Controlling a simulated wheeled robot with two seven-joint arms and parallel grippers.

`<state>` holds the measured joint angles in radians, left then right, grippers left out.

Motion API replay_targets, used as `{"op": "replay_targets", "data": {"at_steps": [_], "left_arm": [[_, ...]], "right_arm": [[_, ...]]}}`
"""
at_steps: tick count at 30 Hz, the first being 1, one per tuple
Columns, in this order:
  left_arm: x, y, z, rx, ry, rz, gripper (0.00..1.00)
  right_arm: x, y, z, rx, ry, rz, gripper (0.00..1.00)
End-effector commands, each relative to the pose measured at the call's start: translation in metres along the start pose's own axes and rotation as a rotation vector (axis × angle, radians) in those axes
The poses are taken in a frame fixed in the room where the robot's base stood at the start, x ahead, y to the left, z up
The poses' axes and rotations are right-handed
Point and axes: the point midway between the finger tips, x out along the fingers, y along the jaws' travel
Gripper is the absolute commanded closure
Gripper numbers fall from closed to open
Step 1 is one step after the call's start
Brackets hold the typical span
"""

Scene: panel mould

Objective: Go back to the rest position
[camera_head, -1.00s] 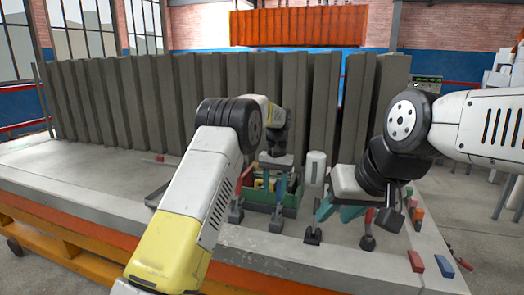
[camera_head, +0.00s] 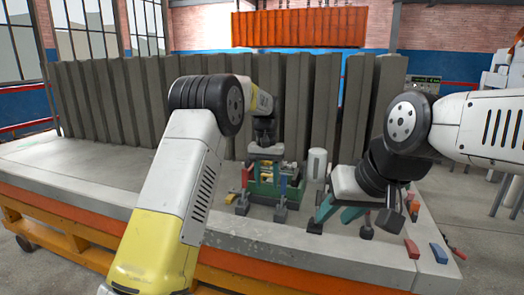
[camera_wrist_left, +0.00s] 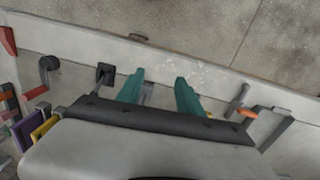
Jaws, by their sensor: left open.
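My left gripper (camera_head: 268,176) hangs at the middle of the panel bed, over a group of small parts. In the left wrist view its two teal fingers (camera_wrist_left: 160,92) stand apart with nothing held between them. My right gripper (camera_head: 341,213) is low over the front right of the bed, its teal fingers spread apart. I see nothing between them, though its wrist hides part of the view. A green container (camera_head: 262,188) with small parts lies behind and below my left gripper, partly hidden by it.
A white cylinder (camera_head: 317,164) stands between the two grippers. Red block (camera_head: 412,249) and blue block (camera_head: 438,253) lie at the bed's right edge. A ribbed grey wall (camera_head: 120,105) closes off the back. The bed's left part (camera_head: 70,165) is clear.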

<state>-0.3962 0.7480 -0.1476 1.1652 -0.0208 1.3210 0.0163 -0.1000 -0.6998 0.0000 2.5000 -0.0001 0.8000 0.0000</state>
Motion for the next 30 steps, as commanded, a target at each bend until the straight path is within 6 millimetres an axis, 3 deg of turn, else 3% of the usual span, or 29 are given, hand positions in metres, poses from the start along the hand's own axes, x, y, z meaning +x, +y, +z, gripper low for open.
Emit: {"op": "replay_targets", "data": {"at_steps": [8,11,18,24,30], "left_arm": [[-0.055,-0.025,0.043,-0.040,0.087,0.042,0.56],[-0.080,-0.038,0.073,-0.062,0.137,0.062,0.56],[-0.126,-0.060,0.165,-0.111,0.280,0.100,0.56],[-0.138,-0.066,0.247,-0.145,0.400,0.111,0.56],[-0.124,-0.062,0.322,-0.177,0.516,0.101,0.56]], "right_arm": [[0.000,0.000,0.000,0.000,0.000,0.000,0.64],[0.000,0.000,0.000,0.000,0.000,0.000,0.64],[0.000,0.000,0.000,0.000,0.000,0.000,0.64],[0.000,0.000,0.000,0.000,0.000,0.000,0.64],[0.000,0.000,0.000,0.000,0.000,0.000,0.64]]}}
